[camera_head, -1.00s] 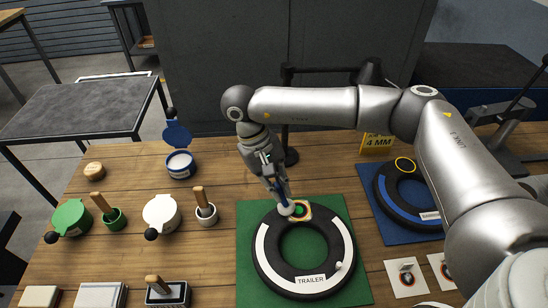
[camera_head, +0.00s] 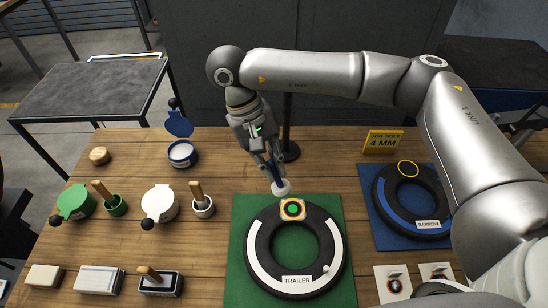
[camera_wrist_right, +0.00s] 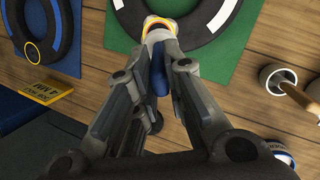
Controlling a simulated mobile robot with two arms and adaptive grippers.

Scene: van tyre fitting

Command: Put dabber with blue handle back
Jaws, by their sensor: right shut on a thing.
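My right gripper (camera_head: 268,162) is shut on the blue-handled dabber, just beyond the far edge of the green mat in the head view. The dabber's white round head (camera_head: 281,187) points down, above and beside the trailer tyre. In the right wrist view its blue handle (camera_wrist_right: 158,80) sits between the fingers of the gripper (camera_wrist_right: 158,92). The blue pot (camera_head: 183,155) stands left of the gripper, its blue lid (camera_head: 178,123) swung open and pale contents showing. My left gripper is not in view.
The trailer tyre (camera_head: 253,257) lies on a green mat (camera_head: 237,213) with a yellow-edged, green-centred patch (camera_head: 292,209) on it. A green pot (camera_head: 116,206) and a white pot (camera_head: 202,207) hold wooden-handled dabbers. Bare wood lies between the blue pot and the gripper.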

